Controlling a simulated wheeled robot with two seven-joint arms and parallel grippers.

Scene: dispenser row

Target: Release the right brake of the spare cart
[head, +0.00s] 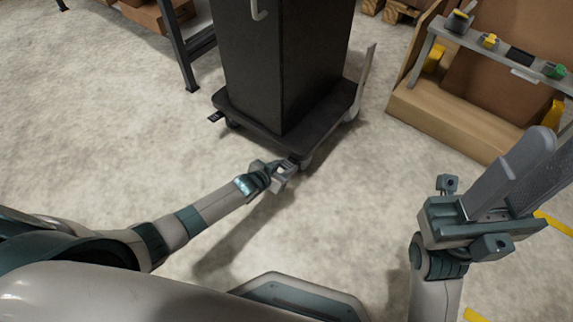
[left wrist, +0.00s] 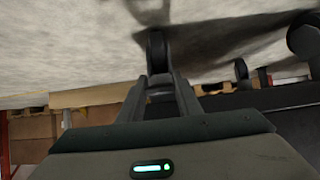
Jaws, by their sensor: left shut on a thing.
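The spare cart (head: 255,120) is a dark flat platform on casters with a tall black cabinet on it. My left gripper (head: 289,168) is at the platform's near corner, shut on the right brake pedal (head: 296,160), which is mostly hidden by the fingers. In the left wrist view the left fingers (left wrist: 162,86) close together just in front of a dark caster wheel (left wrist: 155,50). A second dark pedal (head: 215,117) sticks out at the platform's left corner. My right gripper (head: 508,185) is up at the right, open and empty, away from the cart.
A light upright handle (head: 366,75) stands at the cart's right end. A shelf with small items (head: 490,45) over a wooden bin (head: 455,125) is at the right. A dark metal table leg (head: 182,50) is at the back left. The floor in front is clear.

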